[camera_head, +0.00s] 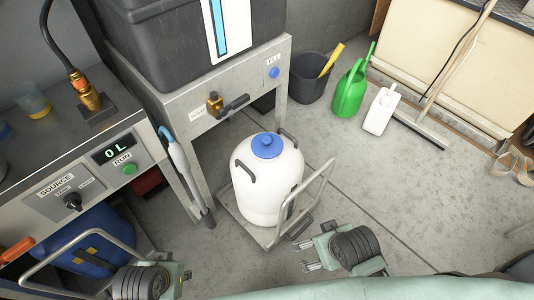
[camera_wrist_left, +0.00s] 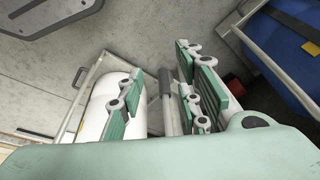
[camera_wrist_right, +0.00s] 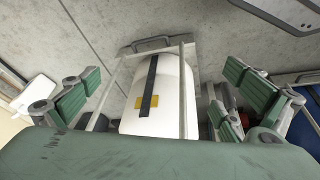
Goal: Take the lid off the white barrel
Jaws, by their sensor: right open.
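The white barrel (camera_head: 268,190) stands upright on a low trolley in the middle of the head view. Its blue lid (camera_head: 267,145) with a raised knob sits on top, and dark handles are at the barrel's sides. My right gripper (camera_head: 306,256) is open and empty, at the lower right of the barrel, apart from the lid. The right wrist view shows the barrel's side (camera_wrist_right: 180,115) between the spread fingers; the lid is not seen there. My left gripper (camera_wrist_left: 158,95) has its fingers apart; the barrel (camera_wrist_left: 103,100) is beyond its left finger.
The trolley handle (camera_head: 307,199) rises at the barrel's right. A bench with a tap (camera_head: 215,104) is behind. A blue drum (camera_head: 88,241) is lower left.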

